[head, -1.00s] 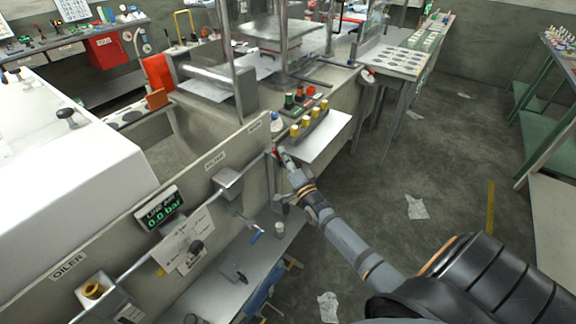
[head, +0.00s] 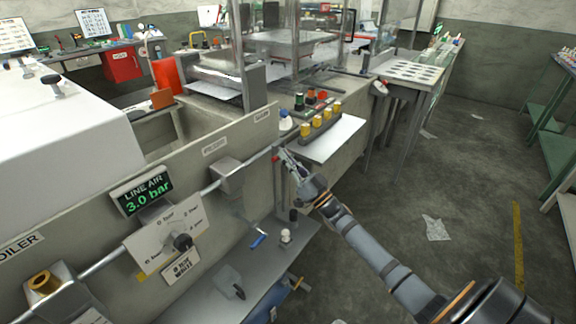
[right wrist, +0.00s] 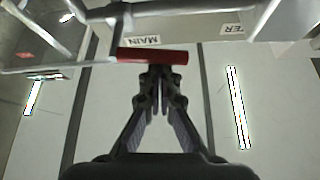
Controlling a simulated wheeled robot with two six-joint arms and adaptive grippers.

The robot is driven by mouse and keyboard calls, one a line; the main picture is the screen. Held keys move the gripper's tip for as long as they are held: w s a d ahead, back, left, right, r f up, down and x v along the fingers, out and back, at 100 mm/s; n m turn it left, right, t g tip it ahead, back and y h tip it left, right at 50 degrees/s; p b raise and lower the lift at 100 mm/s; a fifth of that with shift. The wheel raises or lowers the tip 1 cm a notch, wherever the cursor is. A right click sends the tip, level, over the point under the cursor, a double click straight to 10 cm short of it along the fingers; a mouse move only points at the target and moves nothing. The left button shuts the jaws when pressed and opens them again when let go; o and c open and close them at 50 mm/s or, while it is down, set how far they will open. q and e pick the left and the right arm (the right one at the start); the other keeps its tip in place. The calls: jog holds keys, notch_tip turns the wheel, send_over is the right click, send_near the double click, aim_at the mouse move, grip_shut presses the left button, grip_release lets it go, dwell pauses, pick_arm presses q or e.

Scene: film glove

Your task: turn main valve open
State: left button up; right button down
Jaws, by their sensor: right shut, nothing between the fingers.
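The main valve's red handle (head: 275,156) is at the far end of the pipe, below the MAIN label (head: 262,115). In the right wrist view the red handle (right wrist: 140,56) lies across the picture, just beyond my fingertips. My right gripper (head: 283,154) is shut and empty, right at the handle; it also shows in the right wrist view (right wrist: 157,72). I cannot tell whether the fingertips touch it. The fingers partly hide the valve in the head view. The line air display (head: 143,191) reads 3.0 bar. My left gripper is not in view.
A dial plate with a black knob (head: 182,242) and an oiler (head: 44,283) sit along the same pipe and panel. A row of yellow-topped pieces (head: 320,122) stands beyond the gripper. A grey shelf (head: 205,300) lies below. The floor to the right is mostly clear.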

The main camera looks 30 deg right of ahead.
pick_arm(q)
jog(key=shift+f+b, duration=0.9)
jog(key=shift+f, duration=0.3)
pick_arm(e)
jog(key=shift+a+f+n+g+y, duration=0.15)
jog(key=shift+f+n+y, duration=0.1)
jog(key=shift+n+y, duration=0.4)
jog(key=shift+d+f+n+g+y, duration=0.1)
jog(key=shift+f+n+g+y, duration=0.2)
jog(key=shift+n, duration=0.65)
jog(key=shift+r+y, duration=0.15)
jog(key=shift+y, duration=0.1)
jog(key=shift+r, duration=0.1)
